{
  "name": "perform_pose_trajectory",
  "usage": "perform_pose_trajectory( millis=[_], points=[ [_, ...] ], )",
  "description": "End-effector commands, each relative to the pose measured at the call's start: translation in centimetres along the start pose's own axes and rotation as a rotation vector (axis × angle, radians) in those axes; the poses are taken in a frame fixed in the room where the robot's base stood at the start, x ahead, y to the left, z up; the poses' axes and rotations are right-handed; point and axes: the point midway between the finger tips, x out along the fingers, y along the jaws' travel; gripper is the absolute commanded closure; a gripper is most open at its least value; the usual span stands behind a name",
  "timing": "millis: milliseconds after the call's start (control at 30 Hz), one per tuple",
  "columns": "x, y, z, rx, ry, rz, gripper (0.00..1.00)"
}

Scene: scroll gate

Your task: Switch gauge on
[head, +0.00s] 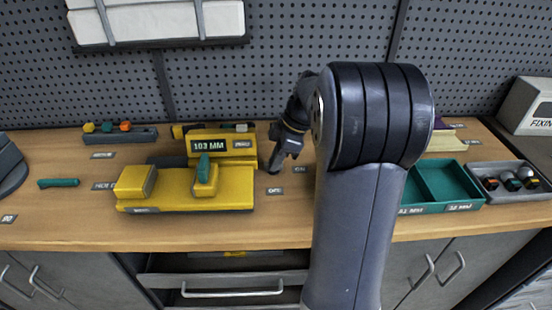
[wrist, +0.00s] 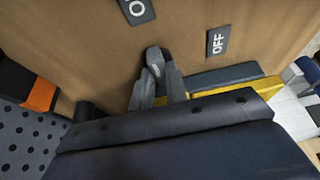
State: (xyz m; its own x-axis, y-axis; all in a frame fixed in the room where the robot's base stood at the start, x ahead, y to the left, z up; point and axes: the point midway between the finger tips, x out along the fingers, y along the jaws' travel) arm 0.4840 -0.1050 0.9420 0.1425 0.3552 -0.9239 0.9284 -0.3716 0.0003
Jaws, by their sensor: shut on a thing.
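The gauge is a yellow device (head: 185,190) on the bench, with a dark display (head: 209,147) reading about 103 MM and a teal piece (head: 203,167) standing on it. My gripper (head: 274,168) is low over the bench just right of the gauge. In the wrist view my gripper (wrist: 156,80) is shut on a small grey switch lever (wrist: 153,54), whose rounded end shows between the fingertips. The ON label (wrist: 137,10) and OFF label (wrist: 218,41) lie on the wood on either side of the lever. Its base is hidden.
A teal two-compartment tray (head: 445,186) and a grey tray (head: 507,183) of small parts stand at the right. A rack with coloured knobs (head: 120,135) is at the back left. A teal rod (head: 58,183) lies at the left. The bench front strip is mostly clear.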

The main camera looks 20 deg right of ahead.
Motion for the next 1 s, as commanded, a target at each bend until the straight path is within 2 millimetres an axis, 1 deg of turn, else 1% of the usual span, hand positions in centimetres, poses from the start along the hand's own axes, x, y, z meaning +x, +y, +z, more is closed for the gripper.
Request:
perform_pose_trajectory(
  millis=[33,67,300,533,667,767,1000],
  points=[
    [0.0,0.0,0.0,-0.002,0.000,-0.001,1.00],
    [0.0,0.0,0.0,-0.002,0.000,-0.001,0.83],
    [0.0,0.0,0.0,0.000,0.000,0.000,0.64],
    [0.0,0.0,0.0,0.000,0.000,0.000,0.64],
    [-1.0,0.1,0.0,0.000,0.000,0.004,0.64],
    [-2.7,0.1,0.0,0.001,0.000,0.005,0.64],
    [-7.6,0.1,0.0,0.001,0.000,0.004,0.64]
  ],
)
